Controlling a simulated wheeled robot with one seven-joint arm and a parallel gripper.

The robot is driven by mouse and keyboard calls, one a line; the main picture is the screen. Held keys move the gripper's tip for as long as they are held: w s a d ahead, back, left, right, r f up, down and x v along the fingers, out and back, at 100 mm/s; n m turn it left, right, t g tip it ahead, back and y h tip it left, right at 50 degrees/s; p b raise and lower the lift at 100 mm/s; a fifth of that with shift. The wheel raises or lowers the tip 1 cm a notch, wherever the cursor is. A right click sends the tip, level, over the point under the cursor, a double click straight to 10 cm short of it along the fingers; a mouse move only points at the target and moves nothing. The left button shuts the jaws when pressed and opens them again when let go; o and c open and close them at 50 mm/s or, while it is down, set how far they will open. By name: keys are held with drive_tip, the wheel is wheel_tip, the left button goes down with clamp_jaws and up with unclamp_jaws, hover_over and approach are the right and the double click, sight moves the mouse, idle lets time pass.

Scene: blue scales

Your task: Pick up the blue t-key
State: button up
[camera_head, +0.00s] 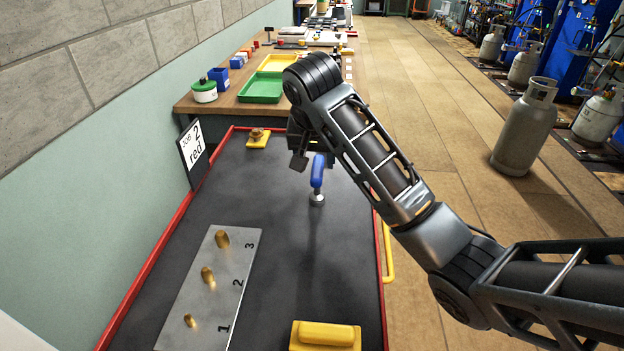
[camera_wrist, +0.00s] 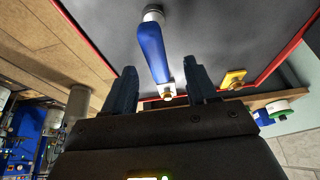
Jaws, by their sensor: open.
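The blue t-key (camera_head: 317,172) has a blue handle and a round silvery metal end, which shows lowest, over the dark mat (camera_head: 270,190). In the wrist view the blue handle (camera_wrist: 151,48) runs from the metal end at the top down toward the gap between my fingers. My gripper (camera_wrist: 163,82) is open, with one dark finger on each side of the handle's near end in that picture. In the head view my gripper (camera_head: 308,158) is just behind the key, partly hidden by my arm. I cannot tell whether a finger touches the handle.
A metal plate (camera_head: 195,290) numbered 1 to 3 holds brass pieces at left. A yellow block (camera_head: 325,337) lies at the front, another with a brass piece (camera_head: 257,140) at the back. A "JOB 2 red" sign (camera_head: 192,150) stands on the left red edge. Mat around the key is clear.

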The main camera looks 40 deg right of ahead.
drive_tip(key=shift+s+p+x, duration=0.15)
drive_tip(key=shift+p+x, duration=0.1)
drive_tip(key=shift+x, duration=1.7)
drive_tip(key=shift+s+p+x, duration=0.15)
drive_tip(key=shift+p+x, duration=0.05)
drive_tip(key=shift+x, duration=1.7)
drive_tip(key=shift+f, duration=0.1)
drive_tip(key=shift+c, duration=0.2)
clamp_jaws()
